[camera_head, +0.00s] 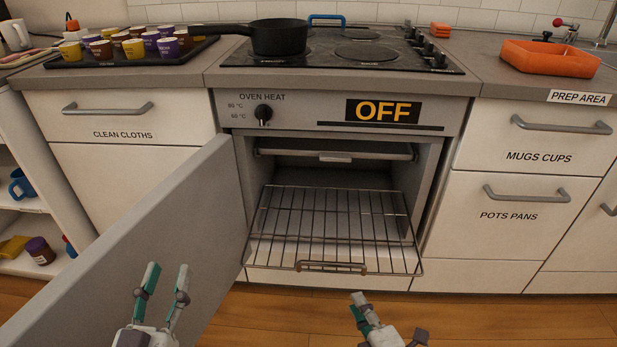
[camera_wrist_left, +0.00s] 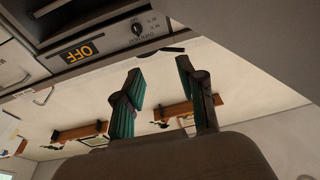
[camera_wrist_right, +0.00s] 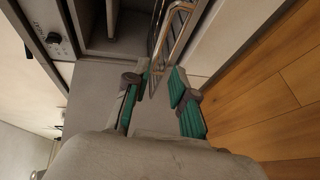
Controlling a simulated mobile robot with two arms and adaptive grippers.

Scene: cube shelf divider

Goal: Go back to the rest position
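My left gripper (camera_head: 168,268) is open and empty, low in front of the open oven door (camera_head: 150,240). Its two fingers stand apart in the left wrist view (camera_wrist_left: 162,80), with nothing between them. My right gripper (camera_head: 364,299) is low in front of the oven, below the rack's front handle (camera_head: 332,266) in the picture. In the right wrist view (camera_wrist_right: 152,78) its fingers are apart and hold nothing; the rack handle shows beyond the fingertips. I see no contact between either gripper and the door or rack.
The wire rack (camera_head: 330,225) is pulled out of the oven (camera_head: 330,150). The oven door swings out to the left. A black pan (camera_head: 280,38) is on the hob, and an orange tray (camera_head: 550,58) is at right. The floor (camera_head: 480,315) at right is clear.

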